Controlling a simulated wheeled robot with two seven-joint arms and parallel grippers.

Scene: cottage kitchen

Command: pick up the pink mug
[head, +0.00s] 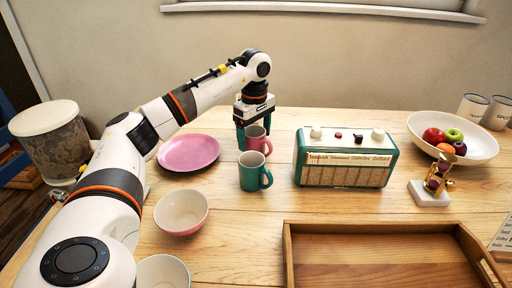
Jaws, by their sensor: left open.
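The pink mug (256,137) stands upright on the wooden table, just behind a teal mug (251,172) that hides its lower front. Its handle points right. My left gripper (254,128) reaches over from the left and points down at the pink mug. Its teal fingers are open, one at the mug's left side and one towards its right rear. I cannot tell whether they touch the mug. My right gripper is not in view.
A pink plate (189,153) and a pink bowl (181,212) lie left of the mugs. A teal radio (345,157) stands to the right. A wooden tray (380,228) fills the front.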

